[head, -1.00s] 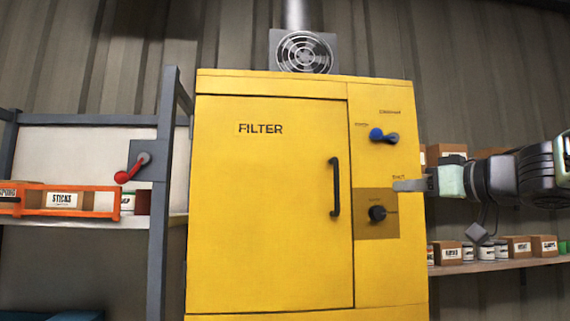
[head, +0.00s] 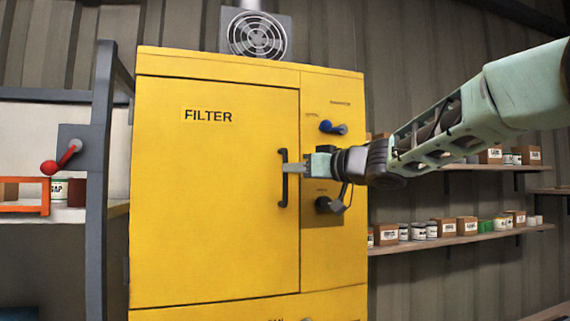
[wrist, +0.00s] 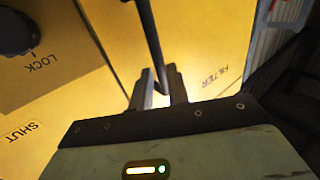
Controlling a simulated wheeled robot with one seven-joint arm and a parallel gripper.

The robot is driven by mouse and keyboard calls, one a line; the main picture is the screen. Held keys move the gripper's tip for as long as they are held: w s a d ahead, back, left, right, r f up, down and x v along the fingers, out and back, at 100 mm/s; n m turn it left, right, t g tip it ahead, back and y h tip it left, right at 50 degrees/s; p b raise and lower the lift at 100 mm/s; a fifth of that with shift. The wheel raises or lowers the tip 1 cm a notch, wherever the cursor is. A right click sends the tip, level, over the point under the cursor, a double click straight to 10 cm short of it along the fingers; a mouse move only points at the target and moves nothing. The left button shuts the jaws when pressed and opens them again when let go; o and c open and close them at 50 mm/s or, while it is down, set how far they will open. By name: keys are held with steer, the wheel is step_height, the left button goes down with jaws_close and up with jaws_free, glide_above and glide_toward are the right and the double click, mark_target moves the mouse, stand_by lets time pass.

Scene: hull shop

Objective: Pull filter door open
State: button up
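The yellow filter door (head: 215,200), marked FILTER, looks closed, flush with its cabinet. Its dark upright handle (head: 284,190) is on the door's right side. My gripper (head: 292,168) reaches in from the right, its fingers at the upper part of the handle. In the wrist view, the handle bar (wrist: 150,30) runs down between the two fingers of my gripper (wrist: 161,82). A bright gap shows beside the bar, so the fingers look open around it.
A blue-knobbed lever (head: 332,127) and a dark lock knob (head: 323,204) sit on the panel right of the door; my wrist is close to both. A red lever (head: 60,160) is on the left rack post. Shelves with boxes (head: 467,225) stand at right.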

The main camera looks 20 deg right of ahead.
mark_target(285, 198)
steer(key=shift+p+x, duration=0.35)
steer(key=shift+x, duration=1.4)
jaws_close()
